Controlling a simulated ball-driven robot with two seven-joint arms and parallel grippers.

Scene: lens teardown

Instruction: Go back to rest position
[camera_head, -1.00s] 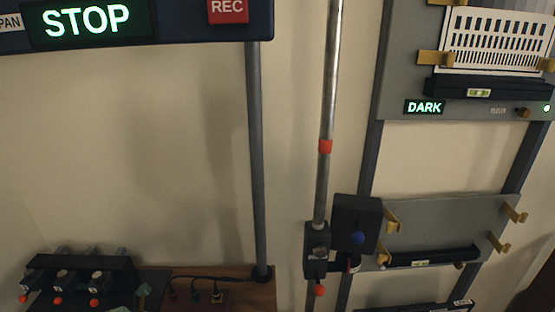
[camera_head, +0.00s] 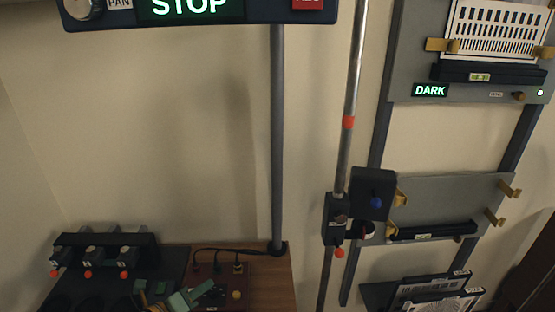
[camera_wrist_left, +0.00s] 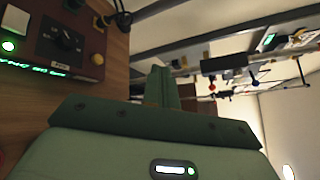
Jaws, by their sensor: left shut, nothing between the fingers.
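My left gripper (camera_head: 184,300) shows green at the bottom edge of the head view, low over the wooden bench and partly cut off by the frame. In the left wrist view its green fingers (camera_wrist_left: 160,86) stand together, shut with nothing between them. My right gripper is in neither view.
A dark red control box (camera_wrist_left: 58,42) with a knob and green light is close by in the left wrist view. A row of dark clamps with red knobs (camera_head: 105,252) stands left on the bench (camera_head: 268,285). A grey post (camera_head: 278,140), a metal rod (camera_head: 353,75) and panels (camera_head: 455,205) stand behind.

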